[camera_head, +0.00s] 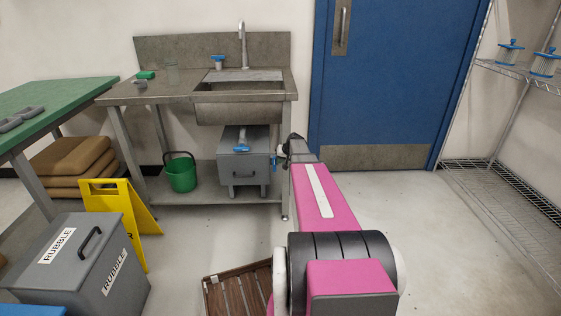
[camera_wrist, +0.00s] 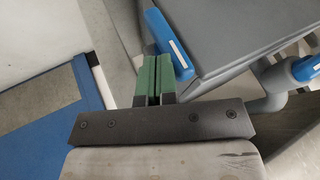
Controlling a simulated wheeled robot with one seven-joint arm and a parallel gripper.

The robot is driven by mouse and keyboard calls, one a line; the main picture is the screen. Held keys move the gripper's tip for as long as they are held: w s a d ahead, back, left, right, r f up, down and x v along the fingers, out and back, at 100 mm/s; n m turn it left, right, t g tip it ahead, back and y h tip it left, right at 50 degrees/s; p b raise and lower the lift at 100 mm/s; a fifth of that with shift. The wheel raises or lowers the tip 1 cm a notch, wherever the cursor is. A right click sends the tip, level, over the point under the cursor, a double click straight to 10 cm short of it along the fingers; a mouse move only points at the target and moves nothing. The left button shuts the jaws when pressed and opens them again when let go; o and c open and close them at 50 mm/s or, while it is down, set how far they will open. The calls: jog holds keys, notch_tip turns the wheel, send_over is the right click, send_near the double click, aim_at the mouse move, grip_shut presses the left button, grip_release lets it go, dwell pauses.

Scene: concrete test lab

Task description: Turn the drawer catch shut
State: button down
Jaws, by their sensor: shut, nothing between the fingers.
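The drawer unit is a grey box (camera_head: 245,165) on the shelf under the sink. Its catch, a blue lever (camera_head: 273,160), is at the box's right edge. In the wrist view the blue catch (camera_wrist: 168,43) with a white stripe lies along the corner of the grey box (camera_wrist: 215,35). My gripper (camera_wrist: 152,62) has its green-padded fingers shut together with nothing between them. The fingertips are just left of the catch, very close to it; I cannot tell if they touch. In the head view my arm hides the fingers.
A blue handle on a grey pipe (camera_wrist: 306,68) is at the right of the wrist view. A green bucket (camera_head: 181,173) stands left of the box, and a sink bench leg (camera_head: 285,185) right of it. A wooden slatted thing (camera_head: 238,290) lies on the floor. A blue door (camera_head: 385,75) is behind.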

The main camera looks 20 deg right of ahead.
aim_at(274, 160)
jog(key=shift+a+r+h, duration=0.1)
jog(key=shift+a+h, duration=0.1)
jog(key=shift+h, duration=0.1)
jog(key=a+h, duration=0.1)
jog(key=h, duration=0.1)
jog(key=n+g+h, duration=0.1)
jog(key=w+a+g+h, duration=0.1)
jog(key=h, duration=0.1)
jog(key=shift+a+r+h, duration=0.3)
jog(key=shift+a+r, duration=0.05)
jog(key=a+h, duration=0.1)
jog(key=h, duration=0.1)
jog(key=a+n+g+h, duration=0.1)
jog(key=h, duration=0.1)
jog(key=w+a+f+n+h, duration=0.1)
jog(key=h, duration=0.2)
jog(key=shift+f+g, duration=0.1)
jog(key=shift+g, duration=0.3)
jog(key=shift+r, duration=0.85)
jog(key=shift+r, duration=0.1)
